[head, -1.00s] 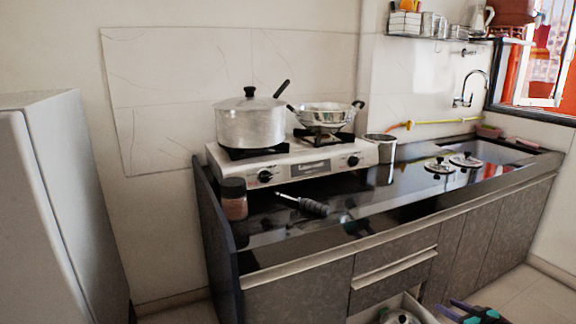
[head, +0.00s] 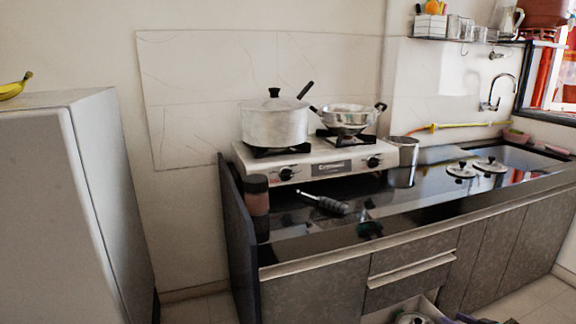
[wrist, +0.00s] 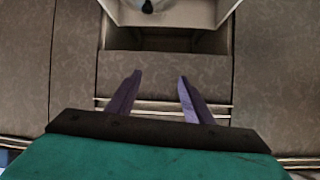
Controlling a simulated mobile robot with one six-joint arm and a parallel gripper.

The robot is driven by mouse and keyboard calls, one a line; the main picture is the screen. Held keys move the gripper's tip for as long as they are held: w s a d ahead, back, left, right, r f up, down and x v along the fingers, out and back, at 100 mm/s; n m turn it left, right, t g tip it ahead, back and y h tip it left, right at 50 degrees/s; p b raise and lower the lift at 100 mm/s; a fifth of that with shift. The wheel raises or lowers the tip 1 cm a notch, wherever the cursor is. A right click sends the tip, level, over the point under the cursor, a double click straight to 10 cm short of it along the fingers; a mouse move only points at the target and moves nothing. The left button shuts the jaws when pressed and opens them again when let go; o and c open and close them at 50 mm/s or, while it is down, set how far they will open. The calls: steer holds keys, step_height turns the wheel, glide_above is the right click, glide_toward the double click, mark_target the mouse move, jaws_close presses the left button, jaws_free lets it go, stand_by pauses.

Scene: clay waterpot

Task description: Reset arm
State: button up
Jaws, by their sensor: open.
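My gripper (wrist: 159,78) is open and empty in the wrist view. Its two purple fingers stand apart in front of dark cabinet fronts. Only a sliver of my gripper shows at the bottom edge of the head view (head: 478,320). Beyond the fingers an open drawer (wrist: 225,8) shows at the top of the wrist view, with a pot lid partly visible inside. The same open drawer (head: 433,300) is low in the head view, cut off by the frame edge. No object is between the fingers.
A black counter (head: 305,230) carries a stove (head: 325,168) with a lidded pot (head: 273,124) and a pan (head: 346,118). A steel cup (head: 402,158) and a jar (head: 257,196) flank the stove. A fridge (head: 50,200) with bananas (head: 14,88) stands left.

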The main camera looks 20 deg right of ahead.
steer(key=w+a+f+g+y+p, duration=0.2)
steer(key=w+a+f, duration=0.15)
steer(key=a, duration=0.55)
steer(key=w+a+f+g+y+p, duration=0.15)
steer(key=w+a, duration=0.35)
steer(key=a, duration=0.5)
steer(key=a+f+g+y+p, duration=0.1)
steer(key=a+f+g+p, duration=0.1)
steer(key=a, duration=0.8)
steer(key=a+f+g+y+p, duration=0.2)
steer(key=a+g+p, duration=0.1)
steer(key=a, duration=0.8)
steer(key=s+a+f+g+p, duration=0.2)
steer(key=s+a+g+p, duration=0.15)
steer(key=a, duration=0.65)
steer(key=s+a+r+n+g+h+p, duration=0.1)
steer(key=s+a+r+g+h+p, duration=0.1)
steer(key=s+a, duration=0.5)
steer(key=s+a+r+g+h+p, duration=0.1)
steer(key=s+a+g+h+p, duration=0.2)
steer(key=s+a, duration=0.4)
steer(key=s+g+p, duration=0.1)
steer(key=s+p, duration=0.1)
steer(key=s, duration=0.4)
steer(key=shift+s+r+n+h, duration=0.2)
steer(key=shift+r+n+h, duration=0.15)
steer(key=shift+n, duration=0.05)
steer(key=c, duration=0.4)
